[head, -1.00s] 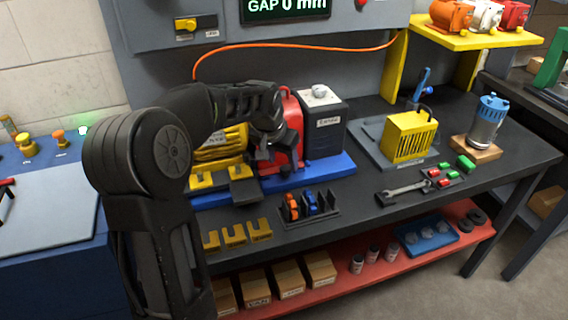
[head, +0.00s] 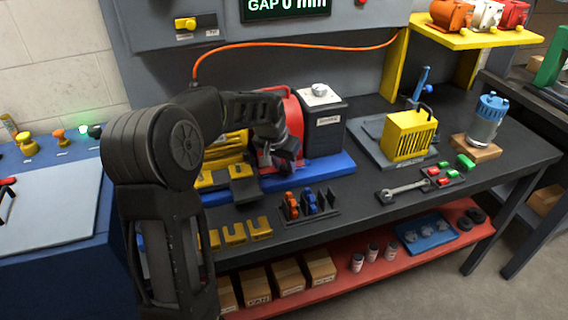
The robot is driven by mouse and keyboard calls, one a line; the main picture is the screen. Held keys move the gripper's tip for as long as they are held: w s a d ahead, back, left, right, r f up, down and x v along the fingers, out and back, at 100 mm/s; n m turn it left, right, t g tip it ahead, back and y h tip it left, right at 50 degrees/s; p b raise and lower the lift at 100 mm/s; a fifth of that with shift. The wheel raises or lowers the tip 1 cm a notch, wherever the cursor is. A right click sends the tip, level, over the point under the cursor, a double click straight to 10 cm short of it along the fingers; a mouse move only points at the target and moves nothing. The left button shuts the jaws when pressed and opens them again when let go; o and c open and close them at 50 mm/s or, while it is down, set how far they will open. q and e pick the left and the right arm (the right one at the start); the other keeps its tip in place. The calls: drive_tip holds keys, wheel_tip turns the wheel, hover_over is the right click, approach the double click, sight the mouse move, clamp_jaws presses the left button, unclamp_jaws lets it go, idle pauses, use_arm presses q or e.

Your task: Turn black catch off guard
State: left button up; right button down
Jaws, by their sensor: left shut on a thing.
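The red guard (head: 295,109) sits on a blue base (head: 330,168), between the yellow motor (head: 216,160) and a dark box unit (head: 327,126) with a pale top. My left arm reaches across the yellow motor. My left gripper (head: 285,160) is at the front of the red guard, its fingers pointing down and shut on a small dark part, which I take to be the black catch. The fingers hide most of that part, so its turn angle cannot be told. My right gripper is not in view.
A rack with orange and blue pieces (head: 311,204) stands in front of the base. Yellow U-shaped pieces (head: 234,234) lie along the bench's front edge. A yellow caged unit (head: 408,137), a wrench (head: 402,191) and a blue-topped motor (head: 487,122) are to the right. An orange cable arches behind.

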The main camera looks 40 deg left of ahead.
use_arm(q)
clamp_jaws()
drive_tip(key=shift+n, duration=0.4)
drive_tip(key=n+b, duration=0.1)
drive_tip(key=n+y+b, duration=0.1)
drive_tip(key=n, duration=0.1)
drive_tip(key=n+g+y+b, duration=0.1)
drive_tip(key=n, duration=0.1)
drive_tip(key=shift+w+d+f, duration=0.15)
drive_tip(key=shift+d, duration=0.1)
drive_tip(key=n+b, duration=0.1)
drive_tip(key=n, duration=0.1)
drive_tip(key=shift+w+d+n+g+y, duration=0.1)
drive_tip(key=shift+n+g+y, duration=0.3)
drive_tip(key=shift+n+g, duration=0.4)
drive_tip(key=shift+n, duration=0.5)
drive_tip(key=n, duration=0.2)
drive_tip(key=n+g+y, duration=0.1)
drive_tip(key=shift+w+r+n, duration=0.2)
drive_tip(key=shift+n, duration=0.2)
drive_tip(key=shift+w+n+g+p, duration=0.15)
drive_tip(key=shift+n+g+p, duration=0.7)
drive_tip(key=shift+n, duration=1.05)
